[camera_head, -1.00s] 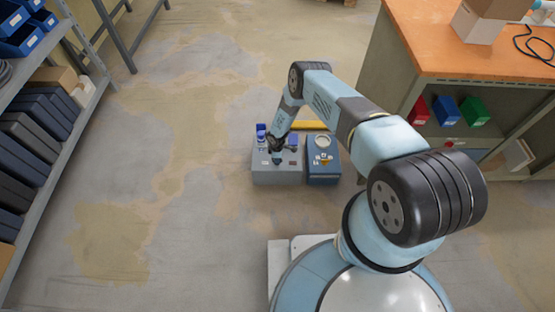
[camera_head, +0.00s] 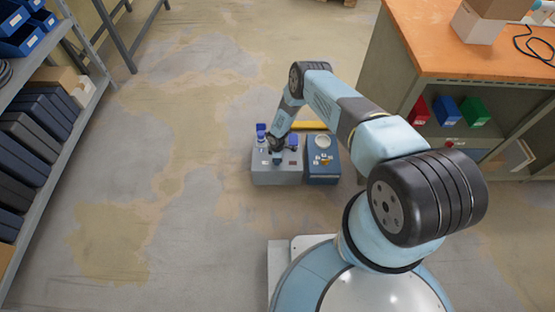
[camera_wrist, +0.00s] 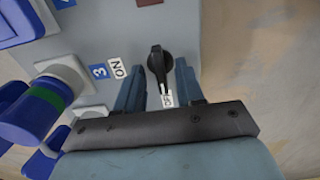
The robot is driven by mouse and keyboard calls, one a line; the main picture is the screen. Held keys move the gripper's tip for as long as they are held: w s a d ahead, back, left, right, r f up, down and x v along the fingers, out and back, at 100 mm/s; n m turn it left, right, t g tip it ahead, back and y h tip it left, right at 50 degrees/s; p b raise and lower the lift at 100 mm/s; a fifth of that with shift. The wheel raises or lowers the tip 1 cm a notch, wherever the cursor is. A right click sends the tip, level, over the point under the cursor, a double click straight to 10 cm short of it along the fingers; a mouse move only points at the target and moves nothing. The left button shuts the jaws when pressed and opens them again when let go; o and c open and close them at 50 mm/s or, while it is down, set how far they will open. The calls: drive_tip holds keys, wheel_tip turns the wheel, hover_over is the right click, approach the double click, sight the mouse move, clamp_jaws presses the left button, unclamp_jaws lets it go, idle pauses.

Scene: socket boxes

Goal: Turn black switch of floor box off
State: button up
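The grey floor box (camera_head: 278,178) stands on the floor in the head view, with my gripper (camera_head: 277,158) over its top. In the wrist view the box's grey face (camera_wrist: 200,20) fills the upper middle. The black switch (camera_wrist: 158,62) shows there, its handle pointing down the picture toward a small label that appears to read OFF (camera_wrist: 167,100). An ON label (camera_wrist: 118,68) is to its left. My gripper (camera_wrist: 158,80) is open, one blue finger on each side of the handle's lower end. Gaps show between fingers and handle. The switch is too small to make out in the head view.
Blue sockets with flip lids (camera_wrist: 40,108) sit on the box close to the left finger. A blue box (camera_head: 322,178) stands right of the grey one, a yellow bar (camera_head: 310,126) behind. An orange-topped bench (camera_head: 440,60) is at right, a shelf (camera_head: 60,150) at left.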

drive_tip(key=shift+r, duration=0.1)
wheel_tip(320, 180, up, 14)
drive_tip(key=shift+f, duration=0.25)
idle(0.5)
idle(0.5)
